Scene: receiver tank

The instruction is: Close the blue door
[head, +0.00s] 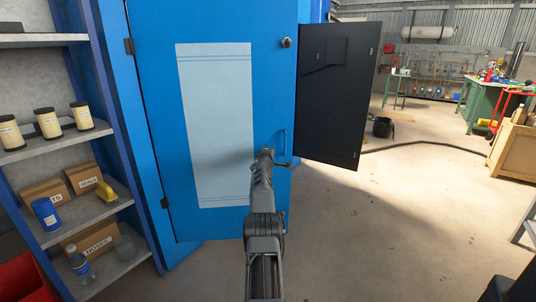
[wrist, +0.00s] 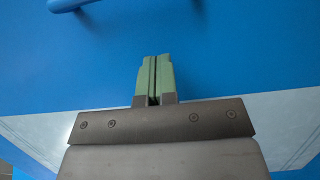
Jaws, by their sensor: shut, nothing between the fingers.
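The blue door (head: 270,90) fills the middle of the head view. It has a pale panel (head: 215,120), hinges on its left edge, and a blue handle (head: 283,143) and round knob (head: 286,43) near its right edge. Floor shows below its lower edge; how far it stands open is hard to judge. My gripper (head: 267,153) is in front of the door, just left of the handle's lower part. In the wrist view, its green fingers (wrist: 154,80) are together and empty against the blue surface (wrist: 230,50). Part of the handle (wrist: 68,5) shows at the top left. Contact cannot be told.
A dark panel (head: 335,95) stands right of the door. Shelves (head: 70,145) with jars, boxes and bottles stand close on the left. A black bucket (head: 382,127), a hose (head: 430,149) and a wooden crate (head: 515,150) are at right.

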